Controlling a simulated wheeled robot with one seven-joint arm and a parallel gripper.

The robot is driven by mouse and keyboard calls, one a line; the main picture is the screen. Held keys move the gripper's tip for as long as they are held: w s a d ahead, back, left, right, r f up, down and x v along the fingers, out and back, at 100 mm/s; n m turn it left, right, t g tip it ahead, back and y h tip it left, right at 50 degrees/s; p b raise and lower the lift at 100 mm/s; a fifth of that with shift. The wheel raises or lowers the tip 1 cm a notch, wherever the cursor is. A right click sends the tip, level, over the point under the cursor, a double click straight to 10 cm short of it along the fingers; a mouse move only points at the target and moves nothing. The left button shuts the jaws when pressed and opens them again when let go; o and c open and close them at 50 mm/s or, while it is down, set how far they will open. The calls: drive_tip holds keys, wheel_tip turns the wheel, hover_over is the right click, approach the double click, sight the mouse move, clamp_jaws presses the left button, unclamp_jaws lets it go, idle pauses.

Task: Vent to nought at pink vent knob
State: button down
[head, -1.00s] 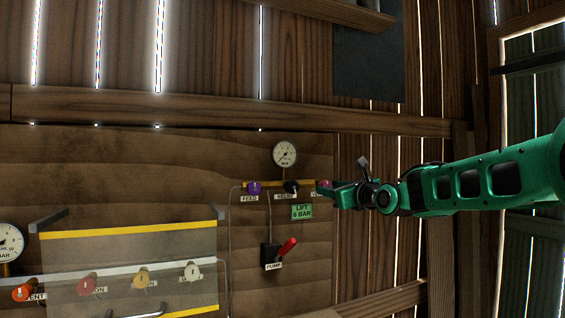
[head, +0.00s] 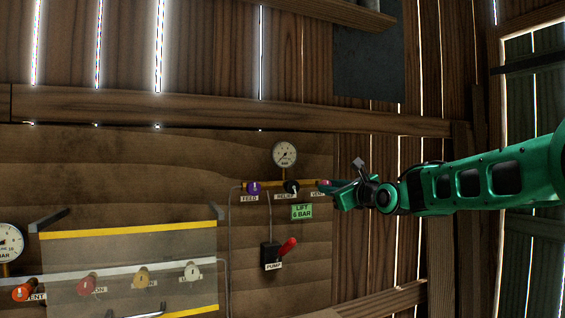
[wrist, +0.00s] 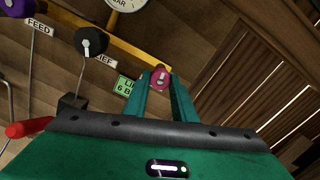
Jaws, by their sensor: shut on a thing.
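The pink vent knob (wrist: 161,77) sits at the right end of the yellow pipe, between the two green fingertips of my gripper (wrist: 160,86) in the wrist view. My gripper is shut on it. In the head view the pink knob (head: 324,183) shows just past the fingertips of my gripper (head: 330,187), partly hidden, above the VENT label (head: 317,195). A round dial gauge (head: 285,154) stands above the pipe; its reading is too small to tell. The wrist view cuts the gauge off at the top edge.
Left along the pipe are a black relief knob (head: 291,187) and a purple feed knob (head: 254,188). Below are a green LIFT 6 BAR sign (head: 302,212) and a red-handled pump lever (head: 287,246). A clear panel (head: 130,265) covers other knobs at lower left.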

drive_tip(key=shift+d+m, duration=0.1)
drive_tip(key=shift+m, duration=0.5)
drive_tip(key=c, duration=1.6)
unclamp_jaws()
drive_tip(key=shift+o, duration=0.2)
drive_tip(key=v, duration=0.6)
